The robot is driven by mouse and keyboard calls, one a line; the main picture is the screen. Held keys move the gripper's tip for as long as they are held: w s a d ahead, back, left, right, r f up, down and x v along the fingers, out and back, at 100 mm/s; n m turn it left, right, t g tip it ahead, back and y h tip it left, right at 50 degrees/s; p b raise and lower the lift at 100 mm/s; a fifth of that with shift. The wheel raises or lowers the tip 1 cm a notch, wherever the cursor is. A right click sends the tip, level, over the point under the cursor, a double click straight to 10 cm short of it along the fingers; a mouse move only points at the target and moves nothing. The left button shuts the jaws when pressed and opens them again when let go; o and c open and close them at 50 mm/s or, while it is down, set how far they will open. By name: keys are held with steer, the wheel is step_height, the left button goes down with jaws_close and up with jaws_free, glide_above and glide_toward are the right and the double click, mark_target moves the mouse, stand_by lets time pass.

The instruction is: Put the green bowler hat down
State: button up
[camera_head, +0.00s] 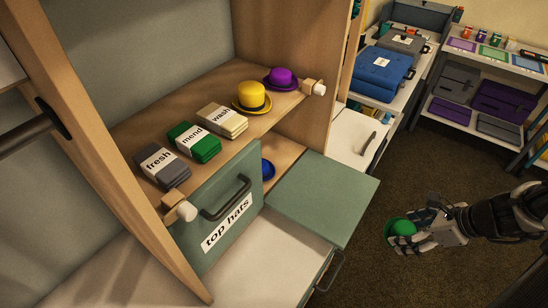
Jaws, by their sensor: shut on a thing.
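The green bowler hat (401,228) is at the lower right, held in my gripper (418,236) above the dark carpet. My gripper is shut on it, and the fingers hide part of the hat. The hat is apart from the shelf and to the right of the pale green board. A yellow bowler hat (252,96) and a purple bowler hat (281,78) sit on the wooden shelf (150,131). A blue hat (267,169) is partly hidden below that shelf.
Stacks labelled fresh (163,167), mend (194,141) and wash (222,120) line the shelf. A panel labelled top hats (222,218) stands in front of the lower compartment. A flat green board (310,196) juts out beside it. Blue cases (380,70) sit at the back.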

steer(key=w+a, duration=1.6)
steer(key=shift+w+a+b, duration=0.1)
steer(key=shift+a+b, duration=0.2)
steer(key=shift+a, duration=0.05)
steer(key=w+a+p, duration=0.5)
steer(key=w+a, duration=0.6)
steer(key=a, duration=0.1)
steer(key=shift+w+r+p, duration=0.1)
steer(key=shift+w+p, duration=0.15)
steer(key=shift+p, duration=0.05)
steer(key=w+a+p, duration=0.2)
steer(key=w+a, duration=0.1)
steer(key=shift+w+a, duration=0.3)
steer(key=shift+w, duration=0.05)
steer(key=shift+s+f+b, duration=0.1)
steer(key=shift+f+b, duration=0.6)
steer(key=shift+f, duration=0.15)
steer(key=shift+d+f, duration=0.1)
steer(key=o, duration=0.9)
steer(key=shift+c, duration=0.2)
